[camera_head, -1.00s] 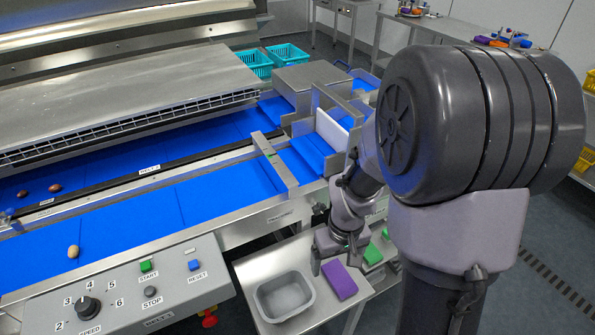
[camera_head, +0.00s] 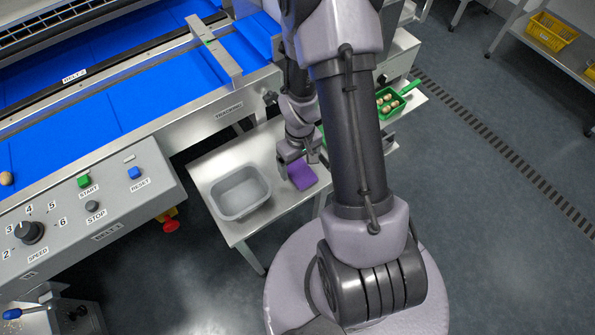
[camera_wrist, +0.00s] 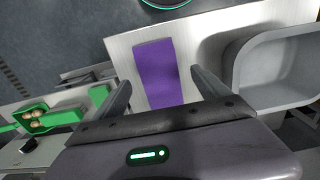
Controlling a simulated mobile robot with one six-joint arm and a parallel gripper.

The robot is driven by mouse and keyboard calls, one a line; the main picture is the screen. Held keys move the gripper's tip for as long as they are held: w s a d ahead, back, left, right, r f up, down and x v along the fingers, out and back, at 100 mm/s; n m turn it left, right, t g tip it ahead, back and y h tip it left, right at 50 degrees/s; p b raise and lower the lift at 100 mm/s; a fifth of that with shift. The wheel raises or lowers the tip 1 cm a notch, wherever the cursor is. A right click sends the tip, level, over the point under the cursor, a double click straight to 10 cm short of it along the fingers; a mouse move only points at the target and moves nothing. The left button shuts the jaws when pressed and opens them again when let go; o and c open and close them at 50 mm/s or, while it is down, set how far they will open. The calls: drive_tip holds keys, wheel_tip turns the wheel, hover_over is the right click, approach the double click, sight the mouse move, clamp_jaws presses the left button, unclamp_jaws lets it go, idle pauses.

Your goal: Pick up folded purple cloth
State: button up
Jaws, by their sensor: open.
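The folded purple cloth (camera_head: 302,175) lies flat on a small steel side table (camera_head: 222,162), to the right of a grey tub. It also shows in the wrist view (camera_wrist: 157,72), where its near end lies between my finger lines. My gripper (camera_head: 296,158) is over the table by the cloth's far end in the head view. In the wrist view my gripper (camera_wrist: 160,88) has its two fingers spread apart, one to each side of the cloth. Nothing is held. The gap in height between fingers and cloth is hard to judge.
A grey tub (camera_head: 240,193) stands left of the cloth, close to one finger in the wrist view (camera_wrist: 275,68). The control panel (camera_head: 90,215) and blue belt (camera_head: 90,125) are at left.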

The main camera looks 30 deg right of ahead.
sight(299, 170)
wheel_tip(299, 170, down, 3)
drive_tip(key=shift+w+f+b, duration=0.1)
drive_tip(key=shift+f+b, duration=0.05)
drive_tip(key=shift+b, duration=0.3)
drive_tip(key=shift+c, duration=0.3)
drive_tip(key=c, duration=1.4)
wheel_tip(299, 170, up, 10)
drive_tip(key=p, duration=0.4)
drive_tip(key=shift+r, duration=0.2)
